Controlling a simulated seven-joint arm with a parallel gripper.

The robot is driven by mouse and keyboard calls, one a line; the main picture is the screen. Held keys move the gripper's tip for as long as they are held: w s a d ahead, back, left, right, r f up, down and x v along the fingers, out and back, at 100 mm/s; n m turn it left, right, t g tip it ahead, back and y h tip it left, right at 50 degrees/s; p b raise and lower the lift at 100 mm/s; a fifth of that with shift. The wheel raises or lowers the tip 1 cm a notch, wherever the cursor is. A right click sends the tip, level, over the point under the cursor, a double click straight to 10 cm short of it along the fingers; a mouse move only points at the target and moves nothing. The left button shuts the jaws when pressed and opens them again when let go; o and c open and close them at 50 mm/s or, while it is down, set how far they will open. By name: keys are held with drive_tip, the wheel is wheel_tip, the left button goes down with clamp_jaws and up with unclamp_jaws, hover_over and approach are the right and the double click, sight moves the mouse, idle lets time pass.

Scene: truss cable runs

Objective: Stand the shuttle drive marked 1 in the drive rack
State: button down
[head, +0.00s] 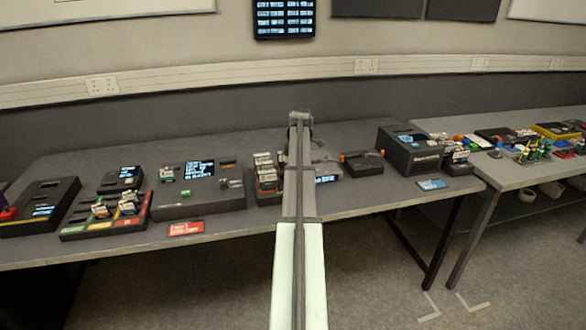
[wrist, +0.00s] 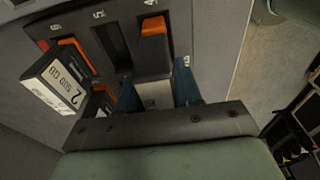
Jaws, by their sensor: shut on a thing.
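My gripper (wrist: 158,88) is at the middle of the wrist view, its two blue fingertips closed on a drive with a grey lower part (wrist: 154,94). A black part with an orange end (wrist: 153,45) shows just beyond it, at the slot marked 4; I cannot tell whether it belongs to the held drive. The held drive's number is hidden. The numbered slots are in a grey face, likely the drive rack (wrist: 205,45). A drive labelled 2 (wrist: 58,82) sticks out at the left. In the head view my arm covers the gripper.
The slot marked 5 (wrist: 112,45) looks empty and dark. On the bench, a group of drives (head: 266,172) stands left of my arm, and a dark box (head: 408,152) stands to the right. A coloured tray (head: 105,218) and a console (head: 200,190) are further left.

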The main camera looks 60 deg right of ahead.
drive_tip(key=shift+f, duration=1.45)
idle(1.2)
drive_tip(key=shift+c, duration=1.8)
unclamp_jaws()
drive_tip(key=shift+r, duration=0.15)
drive_tip(key=shift+r, duration=3.65)
